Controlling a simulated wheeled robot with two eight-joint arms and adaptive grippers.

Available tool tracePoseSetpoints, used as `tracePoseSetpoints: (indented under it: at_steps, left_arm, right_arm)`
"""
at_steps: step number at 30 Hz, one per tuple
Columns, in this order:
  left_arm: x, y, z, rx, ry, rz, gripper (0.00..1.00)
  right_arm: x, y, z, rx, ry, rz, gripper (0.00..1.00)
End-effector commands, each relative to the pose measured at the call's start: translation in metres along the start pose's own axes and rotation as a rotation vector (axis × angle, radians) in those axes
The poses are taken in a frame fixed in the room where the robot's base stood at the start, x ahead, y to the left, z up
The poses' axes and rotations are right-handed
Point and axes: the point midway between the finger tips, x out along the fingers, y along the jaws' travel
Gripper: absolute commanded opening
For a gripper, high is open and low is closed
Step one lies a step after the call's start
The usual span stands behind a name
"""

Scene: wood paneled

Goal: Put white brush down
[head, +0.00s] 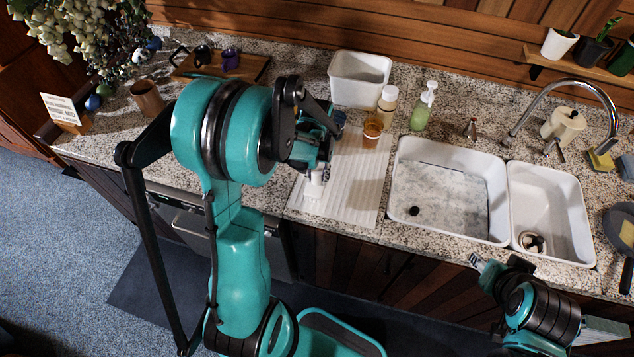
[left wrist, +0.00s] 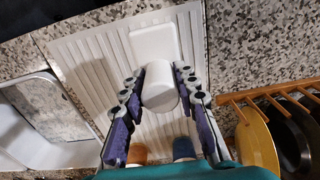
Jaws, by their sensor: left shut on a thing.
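The white brush (head: 315,186) is in my left gripper (head: 316,168), over the left part of the ribbed white drainboard (head: 352,190). In the left wrist view, the fingers of my left gripper (left wrist: 158,95) are shut on both sides of the brush's thick rounded white part (left wrist: 160,84). A flat white part (left wrist: 153,42) shows beyond it, against the drainboard (left wrist: 100,60). I cannot tell whether the brush touches the board. My right gripper (head: 482,272) is at the lower right, in front of the counter, away from the brush; its finger opening is unclear.
The white double sink (head: 452,237) is right of the drainboard. An amber cup (head: 373,128), a bottle (head: 387,100), a green soap dispenser (head: 423,107) and a white bin (head: 360,75) stand behind. The drainboard's front right is clear. A pan (head: 622,225) is far right.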

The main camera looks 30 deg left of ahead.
Motion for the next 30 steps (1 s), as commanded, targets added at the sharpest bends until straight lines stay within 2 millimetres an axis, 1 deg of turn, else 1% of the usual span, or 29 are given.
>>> tracePoseSetpoints:
  at_steps: [6, 8, 10, 17, 21, 22, 23, 24, 30]
  left_arm:
    - [0.032, 0.0, 0.0, 0.0, 0.0, 0.0, 0.07]
    - [0.037, 0.0, 0.0, 0.0, 0.0, 0.0, 0.07]
    - [0.04, 0.0, 0.0, 0.0, 0.0, 0.0, 0.07]
    - [0.04, 0.0, 0.0, 0.0, 0.0, 0.0, 0.07]
    - [0.044, 0.0, 0.0, 0.0, 0.0, 0.0, 0.07]
    - [0.043, 0.0, 0.0, 0.0, 0.0, 0.0, 0.38]
    - [0.043, 0.0, 0.0, 0.0, 0.0, 0.0, 0.46]
    - [0.042, 0.0, 0.0, 0.0, 0.0, 0.0, 0.5]
    - [0.042, 0.0, 0.0, 0.0, 0.0, 0.0, 0.5]
  right_arm:
    - [0.005, 0.0, 0.004, 0.0, 0.0, 0.0, 0.4]
    - [0.006, 0.0, 0.004, 0.0, 0.0, 0.0, 0.4]
    - [0.006, 0.0, 0.004, 0.0, 0.0, 0.0, 0.4]
    - [0.006, 0.0, 0.004, 0.0, 0.0, 0.0, 0.4]
    - [0.01, 0.0, 0.007, 0.0, 0.0, 0.0, 0.4]
    - [0.009, 0.0, 0.006, 0.0, 0.0, 0.0, 0.4]
    - [0.009, 0.0, 0.006, 0.0, 0.0, 0.0, 0.4]
    - [0.009, 0.0, 0.006, 0.0, 0.0, 0.0, 0.4]
    - [0.009, 0.0, 0.006, 0.0, 0.0, 0.0, 0.4]
